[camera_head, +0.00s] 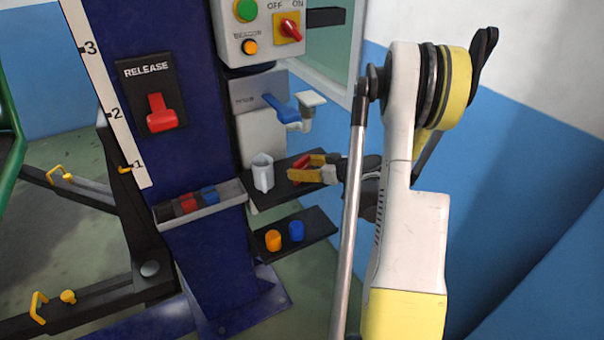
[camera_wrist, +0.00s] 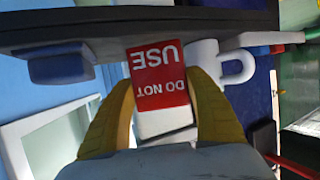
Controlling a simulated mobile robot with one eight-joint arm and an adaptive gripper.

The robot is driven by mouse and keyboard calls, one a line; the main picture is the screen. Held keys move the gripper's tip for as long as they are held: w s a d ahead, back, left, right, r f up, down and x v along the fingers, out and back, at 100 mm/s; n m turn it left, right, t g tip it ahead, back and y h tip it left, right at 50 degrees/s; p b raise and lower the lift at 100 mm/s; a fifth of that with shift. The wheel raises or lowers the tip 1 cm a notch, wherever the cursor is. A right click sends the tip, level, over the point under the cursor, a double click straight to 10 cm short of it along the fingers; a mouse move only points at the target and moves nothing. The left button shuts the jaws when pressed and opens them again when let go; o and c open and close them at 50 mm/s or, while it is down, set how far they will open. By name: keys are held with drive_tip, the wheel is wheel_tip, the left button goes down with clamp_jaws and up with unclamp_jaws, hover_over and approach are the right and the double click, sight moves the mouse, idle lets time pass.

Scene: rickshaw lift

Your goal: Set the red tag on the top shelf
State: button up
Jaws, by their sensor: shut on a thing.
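My gripper (camera_head: 301,170) is shut on the red tag (camera_head: 299,167) at the top shelf (camera_head: 290,190), right of the blue column. In the wrist view the tag (camera_wrist: 158,75) is red and white with upside-down "DO NOT USE" lettering, between the yellow fingers (camera_wrist: 160,82). One tag edge lies close to the dark shelf edge (camera_wrist: 140,28); I cannot tell whether they touch. A white mug (camera_head: 262,173) stands on the same shelf, left of the gripper; it also shows in the wrist view (camera_wrist: 205,68), beside the tag.
A lower shelf (camera_head: 310,232) holds an orange piece (camera_head: 273,240) and a blue piece (camera_head: 296,230). A blue-handled valve (camera_head: 285,108) juts out above the top shelf. A grey tray (camera_head: 225,200) with small blocks is at the left. A blue-and-white wall stands at the right.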

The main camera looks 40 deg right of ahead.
drive_tip(key=shift+f, duration=0.35)
drive_tip(key=shift+f, duration=0.15)
drive_tip(key=o, duration=1.1)
drive_tip(key=shift+o, duration=0.2)
drive_tip(key=shift+r, duration=0.2)
